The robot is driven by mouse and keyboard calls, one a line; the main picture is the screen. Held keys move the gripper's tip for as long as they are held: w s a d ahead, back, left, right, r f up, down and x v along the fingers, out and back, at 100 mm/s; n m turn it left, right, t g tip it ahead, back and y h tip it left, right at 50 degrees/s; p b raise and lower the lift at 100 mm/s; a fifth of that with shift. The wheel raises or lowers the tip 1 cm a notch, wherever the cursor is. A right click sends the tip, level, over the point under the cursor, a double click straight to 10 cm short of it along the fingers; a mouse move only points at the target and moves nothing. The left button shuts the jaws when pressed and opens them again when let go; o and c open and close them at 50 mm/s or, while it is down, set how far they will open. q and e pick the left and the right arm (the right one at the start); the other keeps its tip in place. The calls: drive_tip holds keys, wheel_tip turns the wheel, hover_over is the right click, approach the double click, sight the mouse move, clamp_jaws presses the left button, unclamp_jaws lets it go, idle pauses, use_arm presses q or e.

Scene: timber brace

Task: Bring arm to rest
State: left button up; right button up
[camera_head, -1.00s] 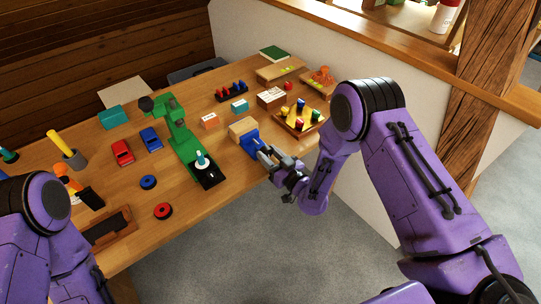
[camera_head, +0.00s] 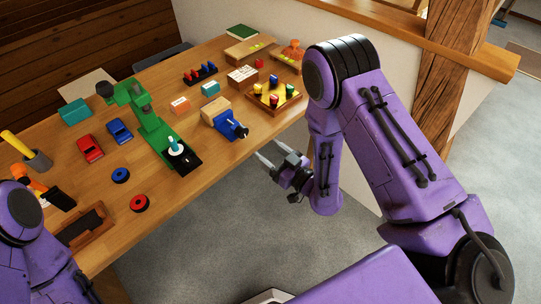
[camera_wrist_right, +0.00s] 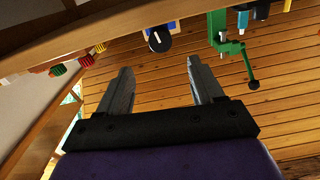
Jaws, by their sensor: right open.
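My right gripper (camera_head: 273,152) is open and empty. It hangs just off the front edge of the wooden table (camera_head: 183,197), apart from the blue vise with a wooden block (camera_head: 226,124). In the right wrist view its two fingers (camera_wrist_right: 160,68) stand apart with nothing between them. The vise also shows there, with its dark round end (camera_wrist_right: 159,40) beyond the fingers.
The table holds a green press-like tool (camera_head: 150,122), red car (camera_head: 89,149), blue car (camera_head: 119,132), blue ring (camera_head: 120,175), red ring (camera_head: 139,203) and peg tray (camera_head: 272,97). A timber post (camera_head: 440,90) stands right. Grey floor (camera_head: 235,245) before the table is open.

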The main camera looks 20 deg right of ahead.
drive_tip(key=shift+s+d, duration=0.1)
drive_tip(key=shift+s, duration=0.15)
idle(0.3)
drive_tip(key=s+d+f+m+g+h, duration=0.3)
drive_tip(key=s+f+g+h, duration=0.15)
drive_tip(key=f, duration=0.25)
drive_tip(key=s+d+f+m+g+h, duration=0.3)
drive_tip(key=s+f+m, duration=0.1)
drive_tip(key=s+f, duration=0.25)
drive_tip(key=s+d+f+m+g+h, duration=0.1)
drive_tip(key=s+f+g, duration=0.2)
drive_tip(key=s, duration=0.4)
drive_tip(key=s+d+f+m+g+h, duration=0.1)
drive_tip(key=s+d+f+g, duration=0.1)
drive_tip(key=s, duration=0.6)
drive_tip(key=shift+s+d+f+m+g, duration=0.15)
drive_tip(key=shift+d+f+m+g, duration=0.2)
drive_tip(key=shift+g, duration=0.3)
drive_tip(key=shift+a, duration=0.1)
